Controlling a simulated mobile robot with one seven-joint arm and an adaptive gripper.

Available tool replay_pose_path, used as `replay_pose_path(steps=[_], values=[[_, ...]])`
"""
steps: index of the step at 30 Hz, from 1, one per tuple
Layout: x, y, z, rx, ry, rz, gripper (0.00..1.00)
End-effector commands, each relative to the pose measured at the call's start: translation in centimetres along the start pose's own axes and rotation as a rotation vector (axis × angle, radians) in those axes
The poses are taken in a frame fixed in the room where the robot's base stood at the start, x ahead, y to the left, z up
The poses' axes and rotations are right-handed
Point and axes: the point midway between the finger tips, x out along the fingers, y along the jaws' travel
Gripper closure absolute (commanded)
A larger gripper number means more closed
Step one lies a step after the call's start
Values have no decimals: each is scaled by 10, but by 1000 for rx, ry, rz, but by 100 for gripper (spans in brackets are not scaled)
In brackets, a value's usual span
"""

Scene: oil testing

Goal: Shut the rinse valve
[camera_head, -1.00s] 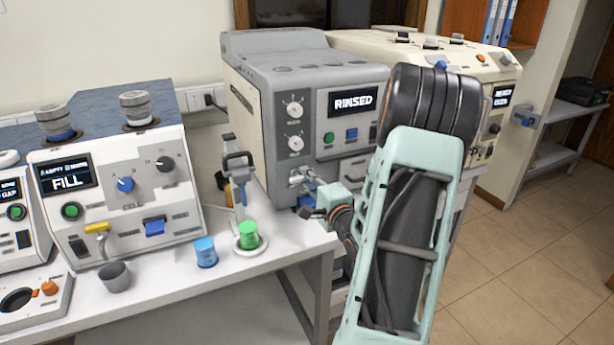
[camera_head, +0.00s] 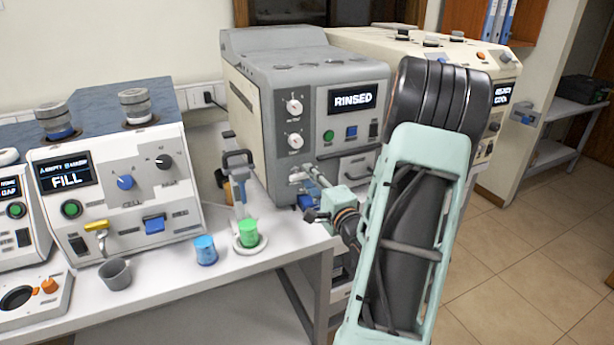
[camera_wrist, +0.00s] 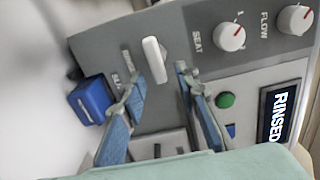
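The rinse valve appears to be the white lever (camera_wrist: 154,60) on the grey machine showing RINSED. In the wrist view it stands out from the front panel, beside a label only partly readable. My gripper (camera_wrist: 157,76) is open, with one blue-padded finger on each side of the lever's lower end; I cannot tell whether either touches it. In the head view my gripper (camera_head: 312,174) is at the lower front of the grey machine (camera_head: 262,85), where the lever is small and partly hidden.
Two knobs, SEAT (camera_wrist: 231,37) and FLOW (camera_wrist: 295,19), and a green button (camera_wrist: 225,100) are near the fingers. A blue block (camera_wrist: 90,98) sits at the left.

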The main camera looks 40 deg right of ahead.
Motion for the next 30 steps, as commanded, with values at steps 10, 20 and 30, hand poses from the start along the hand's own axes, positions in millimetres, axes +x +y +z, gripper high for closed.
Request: replay_pose_path(steps=[10,20,30], values=[[-74,0,-1,1,4,2,71],[-98,0,0,1,1,1,71],[-98,0,0,1,0,1,71]])
